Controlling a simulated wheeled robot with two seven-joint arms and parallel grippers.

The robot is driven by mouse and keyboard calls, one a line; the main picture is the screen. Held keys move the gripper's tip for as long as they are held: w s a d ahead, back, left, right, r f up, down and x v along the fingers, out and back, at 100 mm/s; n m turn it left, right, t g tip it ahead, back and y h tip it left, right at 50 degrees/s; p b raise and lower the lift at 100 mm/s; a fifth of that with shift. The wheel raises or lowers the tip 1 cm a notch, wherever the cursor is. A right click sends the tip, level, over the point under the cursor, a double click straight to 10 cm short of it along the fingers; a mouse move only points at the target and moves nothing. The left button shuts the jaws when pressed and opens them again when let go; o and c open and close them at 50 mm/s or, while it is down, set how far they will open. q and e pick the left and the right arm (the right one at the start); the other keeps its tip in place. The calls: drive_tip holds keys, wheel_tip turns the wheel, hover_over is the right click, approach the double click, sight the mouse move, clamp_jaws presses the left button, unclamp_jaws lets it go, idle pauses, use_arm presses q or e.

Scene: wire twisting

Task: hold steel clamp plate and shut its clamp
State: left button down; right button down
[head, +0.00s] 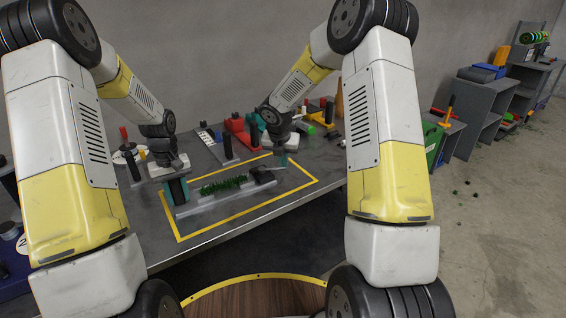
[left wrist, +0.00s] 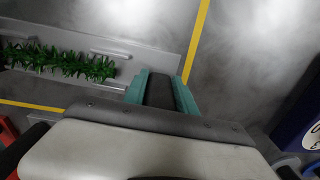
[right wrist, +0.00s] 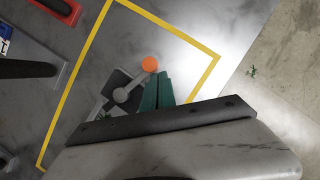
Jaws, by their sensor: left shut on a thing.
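The steel clamp plate (head: 235,200) is a long grey strip lying on the table, with bristly green material (head: 222,185) along its middle; this also shows in the left wrist view (left wrist: 62,60). My left gripper (head: 175,190) is shut on a dark block (left wrist: 160,92) at the plate's left end. The clamp (head: 262,175) is a dark body at the right end. In the right wrist view, a grey lever (right wrist: 134,82) with an orange knob (right wrist: 150,64) extends from it. My right gripper (right wrist: 157,92) has its teal fingers together right beside the knob; whether they touch it is unclear.
A yellow tape rectangle (head: 207,234) on the grey table surrounds the plate. Behind it stand a red holder (head: 237,130), a dark post (head: 227,142) and several other tools. The table area in front of the plate is clear.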

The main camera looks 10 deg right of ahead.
drive_tip(key=shift+s, duration=0.1)
drive_tip(key=shift+s+a, duration=0.4)
drive_tip(key=shift+s, duration=0.7)
drive_tip(key=s, duration=0.3)
drive_tip(key=shift+s+a, duration=0.1)
drive_tip(key=shift+a, duration=0.15)
drive_tip(key=d+v, duration=0.1)
drive_tip(key=v, duration=0.8)
drive_tip(key=shift+r, duration=0.5)
drive_tip(key=shift+a, duration=0.15)
use_arm(q)
drive_tip(key=c, duration=0.9)
unclamp_jaws()
drive_tip(key=shift+r, duration=0.1)
